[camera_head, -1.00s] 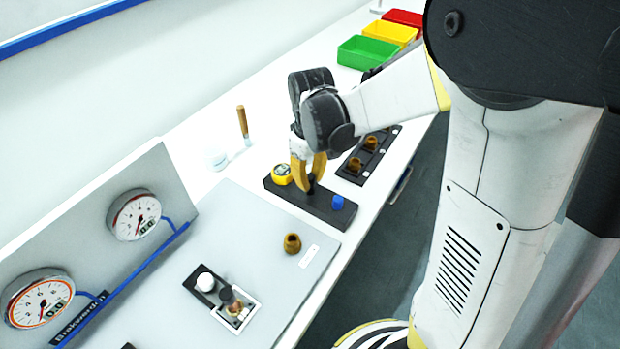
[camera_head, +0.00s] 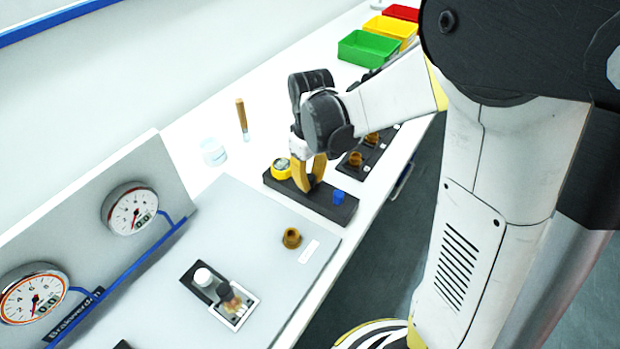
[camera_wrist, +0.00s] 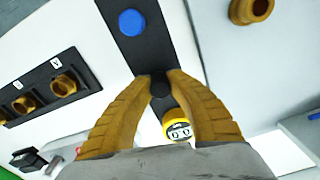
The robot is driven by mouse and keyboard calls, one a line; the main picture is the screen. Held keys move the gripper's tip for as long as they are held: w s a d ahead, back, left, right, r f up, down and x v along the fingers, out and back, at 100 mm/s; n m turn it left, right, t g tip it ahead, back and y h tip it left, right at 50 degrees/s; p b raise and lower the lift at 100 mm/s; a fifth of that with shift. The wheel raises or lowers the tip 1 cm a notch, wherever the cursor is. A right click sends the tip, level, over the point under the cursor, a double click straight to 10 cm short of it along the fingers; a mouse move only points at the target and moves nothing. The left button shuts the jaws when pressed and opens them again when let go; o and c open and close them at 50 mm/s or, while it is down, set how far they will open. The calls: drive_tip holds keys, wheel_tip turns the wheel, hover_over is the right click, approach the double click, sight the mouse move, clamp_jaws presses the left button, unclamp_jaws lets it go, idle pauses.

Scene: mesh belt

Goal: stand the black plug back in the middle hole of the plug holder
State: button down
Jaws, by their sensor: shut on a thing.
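The plug holder (camera_head: 338,210) is a long black block on the bench. A blue plug (camera_head: 338,197) stands at its near end, and a round yellow gauge (camera_head: 282,166) sits at its far end. My gripper (camera_head: 310,186) points down over the middle of the holder. In the wrist view, its ochre fingers (camera_wrist: 160,82) are shut on the black plug (camera_wrist: 160,88) between the blue plug and the gauge. The plug's lower end and the middle hole are hidden, so I cannot tell how deep the plug sits.
A black rack (camera_head: 352,171) with brass fittings lies just right of the holder. A loose brass fitting (camera_head: 291,238) stands on the grey plate (camera_head: 240,220). A small black block with a white cap (camera_head: 202,277) is nearer. Green, yellow and red bins (camera_head: 368,48) stand at the back.

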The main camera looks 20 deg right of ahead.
sight(311, 177)
drive_tip(key=shift+f, duration=0.35)
drive_tip(key=c, duration=1.3)
unclamp_jaws()
drive_tip(key=shift+r, duration=0.15)
wheel_tip(311, 177, up, 12)
drive_tip(key=shift+s+f, duration=0.1)
